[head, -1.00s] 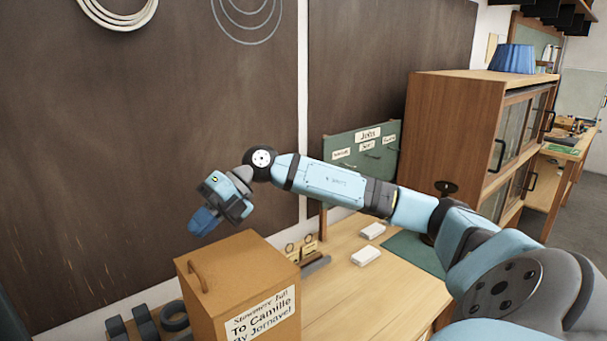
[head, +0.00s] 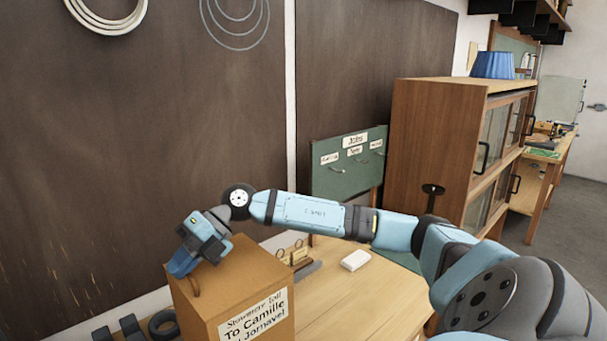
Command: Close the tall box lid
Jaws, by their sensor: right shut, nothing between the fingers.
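The tall box (head: 196,318) is brown, with a white label on its front that reads "To Camille". It stands at the bottom of the view, on the left end of the bench. Its lid (head: 240,270) lies flat across the top, and no gap shows. A curved handle (head: 195,287) is near the lid's left edge, partly hidden by my right gripper. My right gripper (head: 181,264) is shut and empty, pointing down at the lid's left side by the handle. I cannot tell whether it touches. My left gripper is not in view.
Dark rings (head: 163,324) lie left of the box. A white block (head: 355,260) and small wooden holders (head: 296,253) lie on the bench behind. A green board (head: 348,165) and a wooden cabinet (head: 430,150) stand farther back.

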